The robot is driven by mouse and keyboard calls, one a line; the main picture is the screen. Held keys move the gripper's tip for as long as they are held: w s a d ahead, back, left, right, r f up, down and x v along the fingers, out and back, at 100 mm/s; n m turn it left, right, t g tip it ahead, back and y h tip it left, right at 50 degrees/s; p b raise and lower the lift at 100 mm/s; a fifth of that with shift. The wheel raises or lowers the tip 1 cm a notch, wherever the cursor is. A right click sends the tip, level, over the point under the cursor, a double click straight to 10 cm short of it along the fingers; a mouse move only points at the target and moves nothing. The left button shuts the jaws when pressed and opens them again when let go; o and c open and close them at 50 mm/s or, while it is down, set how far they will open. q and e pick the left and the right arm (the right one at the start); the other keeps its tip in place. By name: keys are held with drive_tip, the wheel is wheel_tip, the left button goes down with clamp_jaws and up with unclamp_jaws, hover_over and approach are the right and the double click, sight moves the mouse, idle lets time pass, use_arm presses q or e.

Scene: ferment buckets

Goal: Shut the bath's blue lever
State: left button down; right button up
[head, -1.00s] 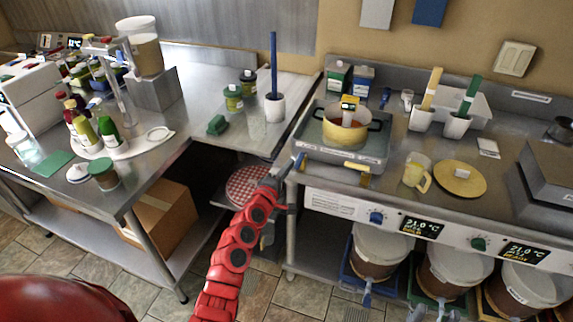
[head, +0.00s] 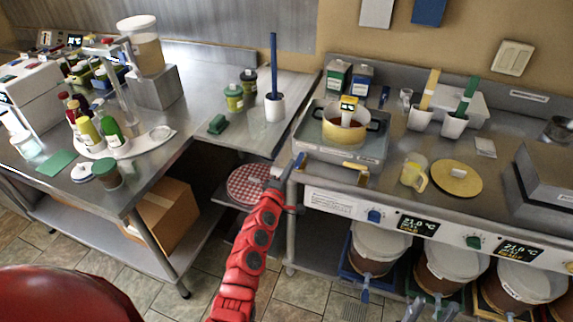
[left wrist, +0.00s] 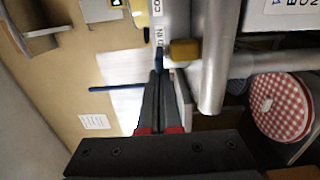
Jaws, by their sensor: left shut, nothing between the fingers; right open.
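The bath (head: 372,150) is a steel tank on the right-hand counter with a yellow pot (head: 345,130) in it. Its blue lever (head: 299,160) is at the front left corner, by the counter's edge. My left gripper (head: 284,170) is shut and empty, just beside the lever. In the left wrist view the closed fingertips (left wrist: 159,72) are right at the blue lever (left wrist: 158,58); I cannot tell whether they touch. A brass-coloured fitting (left wrist: 185,50) is beside it. Only grey tips of my right gripper (head: 415,310) seem to show at the bottom edge.
A steel counter leg and rail (left wrist: 213,70) run close beside my left fingers. A red checked round item (head: 246,186) lies on a low shelf left of the counter. Several lidded buckets (head: 380,245) stand underneath.

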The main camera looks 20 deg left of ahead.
use_arm(q)
drive_tip(key=shift+d+n+y+p, duration=0.15)
drive_tip(key=shift+n+y+p, duration=0.25)
drive_tip(key=shift+y+p, duration=0.1)
